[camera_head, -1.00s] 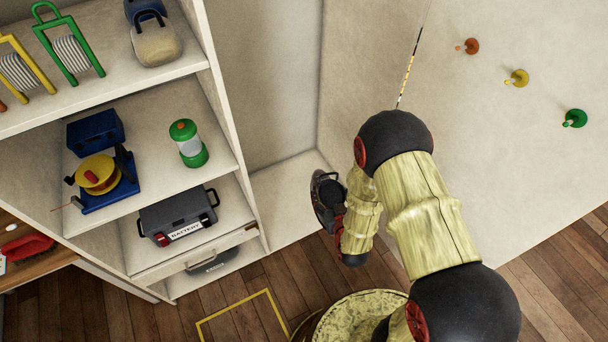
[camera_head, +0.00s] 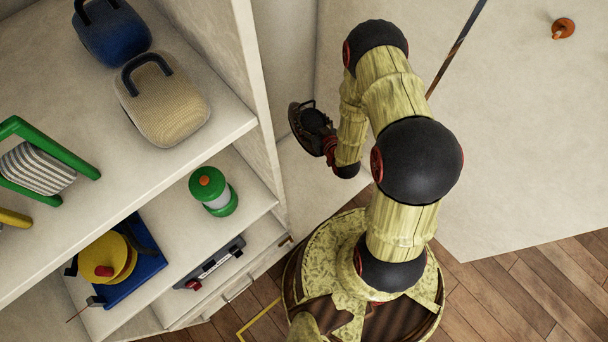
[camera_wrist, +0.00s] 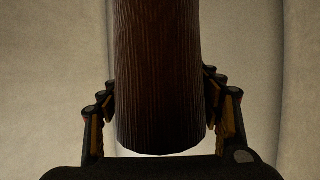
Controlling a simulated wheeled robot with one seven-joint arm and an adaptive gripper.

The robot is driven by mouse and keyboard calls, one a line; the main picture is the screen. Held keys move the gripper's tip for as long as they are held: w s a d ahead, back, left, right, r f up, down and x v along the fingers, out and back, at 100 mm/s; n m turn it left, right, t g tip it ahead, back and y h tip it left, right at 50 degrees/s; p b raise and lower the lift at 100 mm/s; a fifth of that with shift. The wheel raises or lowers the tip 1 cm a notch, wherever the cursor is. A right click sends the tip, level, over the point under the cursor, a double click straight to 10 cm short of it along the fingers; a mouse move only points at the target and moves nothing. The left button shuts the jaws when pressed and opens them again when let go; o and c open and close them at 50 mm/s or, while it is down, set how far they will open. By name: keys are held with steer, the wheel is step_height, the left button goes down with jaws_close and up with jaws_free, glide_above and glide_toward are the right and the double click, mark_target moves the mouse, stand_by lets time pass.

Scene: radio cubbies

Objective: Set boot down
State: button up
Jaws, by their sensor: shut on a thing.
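My gripper (camera_wrist: 160,88) is shut on a dark brown, ribbed thing with a rounded lower end, which I take to be the boot (camera_wrist: 158,75). It stands upright between the two fingers in the wrist view and runs out of the top of the picture. In the head view my gripper (camera_head: 314,128) is a dark shape beside the pale corner wall, right of the shelves. The boot cannot be told apart from the gripper there. Whether it touches any surface is hidden.
A shelf unit stands at the left, with a beige speaker (camera_head: 163,98), a blue speaker (camera_head: 112,32), a green lantern (camera_head: 213,191) and a yellow reel (camera_head: 106,260). An orange peg (camera_head: 563,28) sits on the right wall. Pale bare surface lies below my gripper.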

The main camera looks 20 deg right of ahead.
steer(key=s+d+f+n+y, duration=0.1)
steer(key=s+d+f+y, duration=0.15)
steer(key=d+f, duration=1.2)
steer(key=s+d+f+n+b, duration=0.15)
steer(key=s+d+f, duration=0.25)
steer(key=s+f, duration=1.15)
steer(key=w+f+b, duration=0.7)
steer(key=w+f, duration=0.6)
steer(key=f, duration=0.1)
steer(key=shift+w+a+g+y, duration=0.3)
steer(key=shift+w+a+y, duration=0.1)
steer(key=shift+a+y, duration=0.05)
steer(key=shift+f+n, duration=0.1)
steer(key=shift+n, duration=0.15)
steer(key=o, duration=2.1)
steer(key=shift+f, duration=0.1)
